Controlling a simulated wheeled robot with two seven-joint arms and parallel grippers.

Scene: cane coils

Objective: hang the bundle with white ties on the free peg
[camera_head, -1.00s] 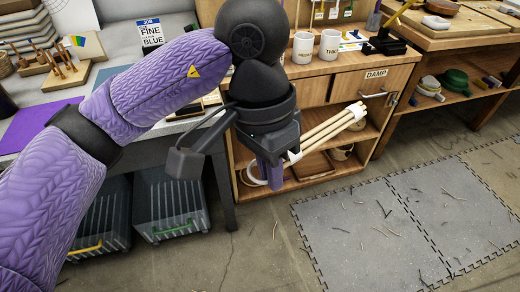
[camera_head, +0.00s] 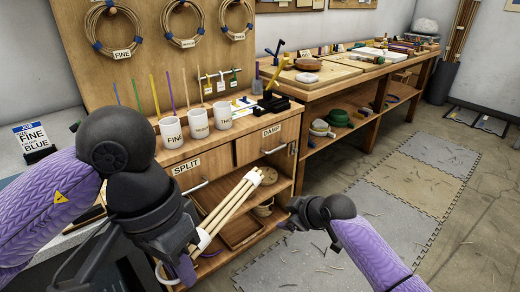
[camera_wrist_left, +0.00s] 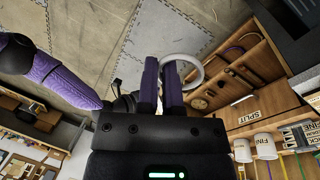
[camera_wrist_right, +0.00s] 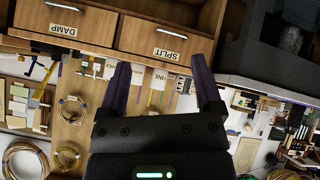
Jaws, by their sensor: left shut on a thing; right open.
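My left gripper (camera_head: 182,272) is low at the front of the wooden cabinet and shut. A bundle of pale cane rods (camera_head: 228,208) with white bands slants up to the right from beside it. A white ring (camera_wrist_left: 194,70) shows at its fingers in the left wrist view, partly hidden by a finger. How the ring joins the rods is hidden. My right gripper (camera_head: 291,216) is open and empty in front of the cabinet; its fingers (camera_wrist_right: 163,82) show apart in its wrist view. Tied coils (camera_head: 112,28) hang on pegs on the back board. I cannot pick out a free peg.
White mugs (camera_head: 197,122) and a tag rail (camera_head: 217,80) stand on the cabinet top, above the SPLIT and DAMP drawers (camera_head: 262,143). A long bench (camera_head: 345,85) runs on to the right. The floor mats (camera_head: 405,185) are largely open, with scattered scraps.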

